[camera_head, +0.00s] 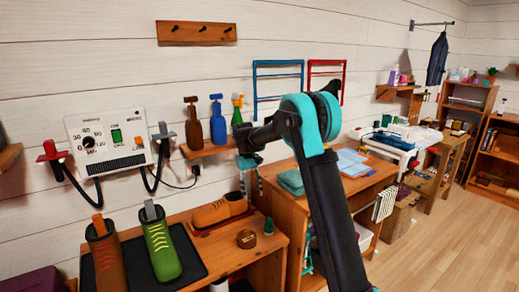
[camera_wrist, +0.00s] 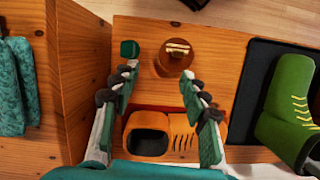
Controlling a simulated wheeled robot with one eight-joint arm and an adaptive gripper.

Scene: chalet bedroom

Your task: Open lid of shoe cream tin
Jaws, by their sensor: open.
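The shoe cream tin (camera_head: 246,239) is a small round brown tin on the wooden bench, near its front right part. In the wrist view the tin (camera_wrist: 174,57) is seen from above, with a pale bar or mark across its top; it looks closed. My gripper (camera_head: 250,186) hangs above the back of the bench, fingers down. In the wrist view my gripper (camera_wrist: 158,74) is open and empty, its fingers wide apart. The tin shows just beyond the fingertips, nearer the right finger, and nothing is seen touching it.
A small green bottle (camera_wrist: 129,49) stands beside the tin. A green boot (camera_head: 160,244) and brown boot (camera_head: 105,256) stand on a black mat (camera_head: 196,262). A shelf (camera_head: 205,149) holds bottles above.

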